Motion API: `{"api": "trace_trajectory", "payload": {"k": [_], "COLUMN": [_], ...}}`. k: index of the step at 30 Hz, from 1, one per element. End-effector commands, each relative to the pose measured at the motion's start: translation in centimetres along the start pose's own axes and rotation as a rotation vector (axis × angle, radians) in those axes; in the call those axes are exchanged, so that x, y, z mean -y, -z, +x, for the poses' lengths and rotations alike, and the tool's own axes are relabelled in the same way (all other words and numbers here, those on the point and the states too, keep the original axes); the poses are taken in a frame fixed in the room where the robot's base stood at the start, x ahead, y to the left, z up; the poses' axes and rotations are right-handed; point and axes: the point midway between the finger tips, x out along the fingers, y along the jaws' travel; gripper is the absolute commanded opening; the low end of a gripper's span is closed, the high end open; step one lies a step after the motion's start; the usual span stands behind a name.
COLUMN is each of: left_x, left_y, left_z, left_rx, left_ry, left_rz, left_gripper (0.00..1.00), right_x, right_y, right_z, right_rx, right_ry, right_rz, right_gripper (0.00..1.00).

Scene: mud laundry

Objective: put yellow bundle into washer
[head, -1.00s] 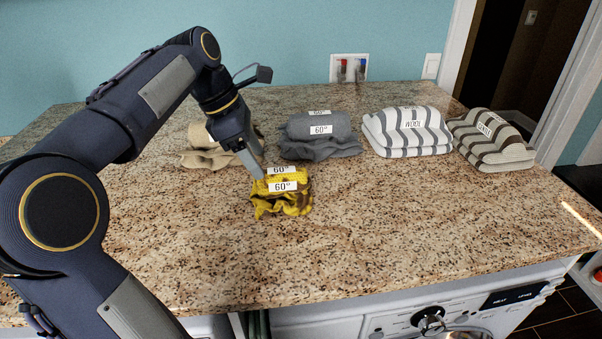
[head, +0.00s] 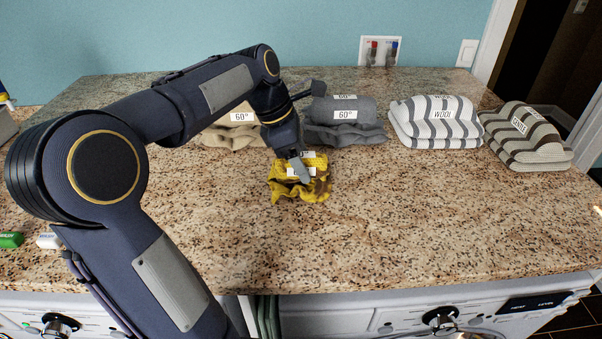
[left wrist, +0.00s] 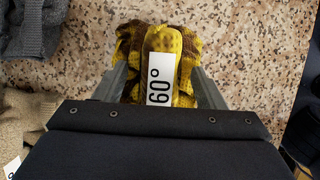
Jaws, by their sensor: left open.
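The yellow bundle (head: 298,184), mud-stained with white 60° labels, lies on the granite countertop in the middle of the head view. My left gripper (head: 304,178) is over it, partly covering it. In the left wrist view the bundle (left wrist: 186,50) lies between the two fingers of my open left gripper (left wrist: 162,88), one on each side. I cannot tell whether the fingers touch it. Two white washer fronts show below the counter edge: one at the right with a knob (head: 440,318), one at the left (head: 58,325). Their doors are mostly out of view. My right gripper is not in view.
Behind the yellow bundle lie a beige bundle (head: 232,137) and a grey bundle (head: 343,122). A grey-striped bundle (head: 435,124) and a brown-striped bundle (head: 527,138) lie to the right. Small green (head: 10,240) and white (head: 49,241) items lie at left. The front right counter is clear.

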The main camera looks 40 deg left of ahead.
Motion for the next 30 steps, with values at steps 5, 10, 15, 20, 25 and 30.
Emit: {"api": "trace_trajectory", "payload": {"k": [5,10,15,20,25,30], "left_x": [0.0,0.0,0.0,0.0,-0.1,-0.1], "left_y": [0.0,0.0,0.0,0.0,-0.3,-1.3], "left_z": [0.0,0.0,0.0,-0.1,-0.7,-3.0], "left_rx": [0.000,0.000,0.000,0.000,0.001,0.003], "left_ry": [0.000,0.000,0.000,0.000,-0.002,-0.004], "left_rz": [0.000,0.000,0.001,0.001,0.002,0.003], "left_gripper": [0.52,0.30,0.15,0.15,0.15,0.15], "right_x": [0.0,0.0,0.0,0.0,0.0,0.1], "right_y": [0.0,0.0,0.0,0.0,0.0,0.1], "right_z": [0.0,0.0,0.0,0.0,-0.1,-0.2], "right_rx": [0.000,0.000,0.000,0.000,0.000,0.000], "right_ry": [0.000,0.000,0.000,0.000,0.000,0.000], "right_rz": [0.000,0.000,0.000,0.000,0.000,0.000], "right_gripper": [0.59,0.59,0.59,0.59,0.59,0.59]}}
